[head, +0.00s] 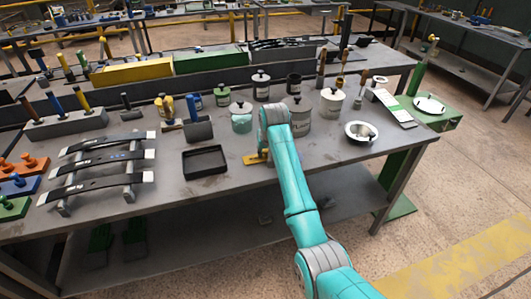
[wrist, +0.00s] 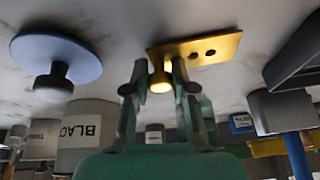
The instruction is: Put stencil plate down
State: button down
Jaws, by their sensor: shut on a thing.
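The stencil plate (wrist: 215,47) is a flat brass-yellow plate with two dark holes and a small round knob. My gripper (wrist: 159,72) is shut on its knob, with one finger on each side. In the head view the plate (head: 254,159) shows at the front middle of the grey workbench (head: 225,180), just left of my arm. It is level and at or very close to the bench top; I cannot tell whether it touches. My gripper (head: 265,153) is mostly hidden behind my teal arm there.
A black tray (head: 205,161) is left of the plate. A round metal dish (head: 361,132) with a dark knob is to the right. Paint cans, including a grey one (head: 300,118), stand behind. Bare bench lies between plate and dish.

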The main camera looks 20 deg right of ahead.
jog(key=shift+f, duration=0.2)
jog(key=c, duration=1)
grip_release()
jog(key=shift+o, duration=0.2)
jog(key=v, duration=1.2)
jog(key=shift+s, duration=0.1)
